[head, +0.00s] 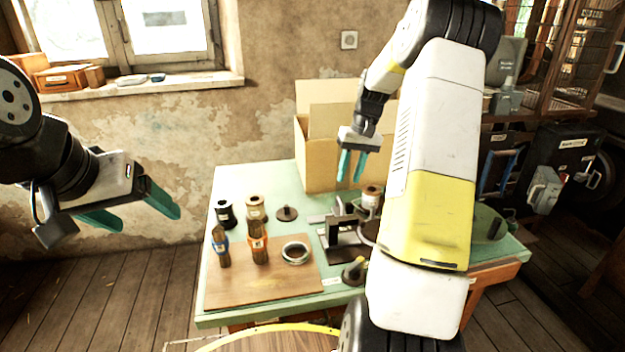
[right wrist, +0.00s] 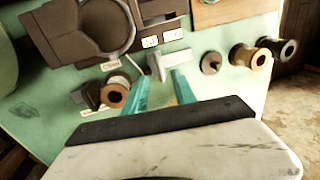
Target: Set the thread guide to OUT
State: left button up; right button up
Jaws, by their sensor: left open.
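A pale grey T-shaped piece (right wrist: 158,64), which looks like the thread guide, stands on the bench beside a dark plate in the right wrist view. Two small white labels (right wrist: 161,38) are on that plate, too small to read. The dark machine (head: 345,236) stands mid-bench in the head view, partly hidden by my right arm. My right gripper (head: 350,181) is open above the back of the bench, fingers pointing down. In the right wrist view its fingers (right wrist: 156,76) appear either side of the grey piece; contact cannot be told. My left gripper (head: 140,215) is open and empty, left of the bench.
Several spools, including a black one (head: 225,213), stand at the bench's left. A wooden board (head: 262,288) bears two wrapped handles and a metal ring (head: 295,252). An open cardboard box (head: 318,160) stands at the back. A copper-topped spool (right wrist: 115,92) is close to my right fingers.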

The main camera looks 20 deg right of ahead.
aim_at(341, 201)
jog(key=x, duration=0.5)
jog(key=w+x, duration=0.1)
jog(key=x, duration=0.2)
jog(key=shift+d+f, duration=0.1)
jog(key=shift+d, duration=0.15)
grip_shut()
dwell(1.1)
